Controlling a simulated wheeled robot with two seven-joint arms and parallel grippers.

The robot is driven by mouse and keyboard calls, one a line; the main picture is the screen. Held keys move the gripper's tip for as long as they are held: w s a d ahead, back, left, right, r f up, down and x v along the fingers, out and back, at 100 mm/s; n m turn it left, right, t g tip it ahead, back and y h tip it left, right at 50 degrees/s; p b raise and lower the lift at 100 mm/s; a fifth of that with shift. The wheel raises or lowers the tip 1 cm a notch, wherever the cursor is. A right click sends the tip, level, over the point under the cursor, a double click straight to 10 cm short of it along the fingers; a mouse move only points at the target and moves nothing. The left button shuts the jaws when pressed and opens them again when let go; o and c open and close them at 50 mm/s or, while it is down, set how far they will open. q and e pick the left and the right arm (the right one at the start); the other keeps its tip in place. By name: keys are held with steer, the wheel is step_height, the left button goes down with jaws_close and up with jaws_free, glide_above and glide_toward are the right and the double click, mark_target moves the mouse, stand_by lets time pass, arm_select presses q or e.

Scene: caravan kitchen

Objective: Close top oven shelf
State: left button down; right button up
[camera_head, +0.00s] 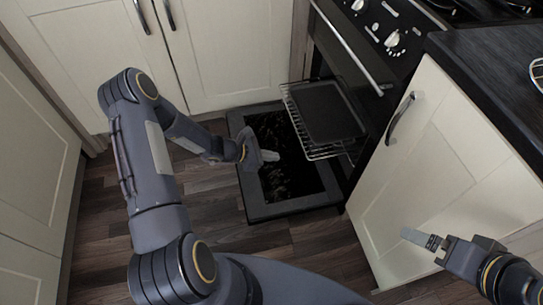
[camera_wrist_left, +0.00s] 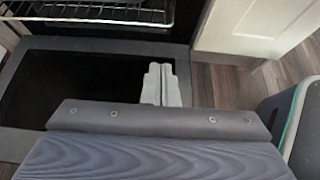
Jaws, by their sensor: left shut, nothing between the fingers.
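The oven shelf is a chrome wire rack (camera_head: 318,152) with a dark flat tray (camera_head: 327,112) on it. It sticks out of the oven, above the lowered oven door (camera_head: 290,207). In the left wrist view the wire rack (camera_wrist_left: 95,12) shows at the top left. My left gripper (camera_head: 268,156) is shut and empty over the open door's dark glass, left of the rack's front edge and apart from it. Its closed fingers (camera_wrist_left: 160,85) also show in the left wrist view. My right gripper (camera_head: 418,238) is in front of the cream cabinet door; its finger gap is not clear.
The oven's handle bar (camera_head: 350,45) and knobs (camera_head: 392,40) are at the top right. A cream cabinet door (camera_head: 440,150) with a dark handle (camera_head: 401,117) stands right of the oven. Cream cupboards (camera_head: 225,50) line the back. Wooden floor (camera_head: 215,190) is free left of the oven door.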

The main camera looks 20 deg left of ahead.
arm_select(q)
steer(key=r+b+x, duration=0.1)
steer(key=b+x, duration=0.1)
steer(key=x, duration=0.8)
steer(key=shift+w+d+r+b, duration=0.2)
steer(key=shift+d+r+b, duration=0.1)
steer(key=shift+d, duration=0.1)
arm_select(e)
steer(key=shift+f, duration=1.6)
